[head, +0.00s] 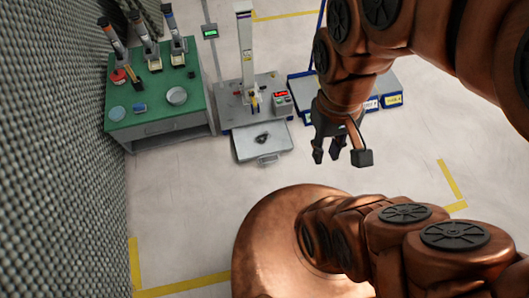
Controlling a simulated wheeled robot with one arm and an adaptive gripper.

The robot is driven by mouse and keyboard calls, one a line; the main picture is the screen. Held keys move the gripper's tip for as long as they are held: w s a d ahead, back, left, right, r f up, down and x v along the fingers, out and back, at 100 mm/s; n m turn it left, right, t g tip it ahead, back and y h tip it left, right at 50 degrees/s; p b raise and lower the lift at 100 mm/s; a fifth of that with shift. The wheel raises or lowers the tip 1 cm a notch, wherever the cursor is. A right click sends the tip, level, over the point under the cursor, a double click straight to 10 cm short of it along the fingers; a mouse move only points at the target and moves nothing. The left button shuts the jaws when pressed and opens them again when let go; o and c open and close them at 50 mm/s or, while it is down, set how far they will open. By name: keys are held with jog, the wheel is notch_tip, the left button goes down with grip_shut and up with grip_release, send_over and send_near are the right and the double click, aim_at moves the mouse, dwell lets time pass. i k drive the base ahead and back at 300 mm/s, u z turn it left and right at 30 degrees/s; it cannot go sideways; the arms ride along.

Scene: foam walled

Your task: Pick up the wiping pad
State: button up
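No object is plainly recognisable as the wiping pad at this size. A small blue block (139,108) lies on the green-topped table (157,118) at the left and could be it; I cannot tell. A small dark crumpled item (263,138) lies on the grey tray (250,152) at the centre. My gripper (339,155) hangs over the floor right of the tray, apart from both. Its dark fingers are spread and nothing shows between them.
The green table also holds a grey round dish (177,96), a red round item (118,76) and three upright tools along the back. A grey column stand (245,50) rises behind the tray. Blue-edged platforms (385,92) stand behind my arm. A textured wall (60,150) bounds the left.

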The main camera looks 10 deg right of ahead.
aim_at(140, 107)
jog(key=u, duration=1.55)
jog(key=i, duration=2)
jog(key=z, duration=0.2)
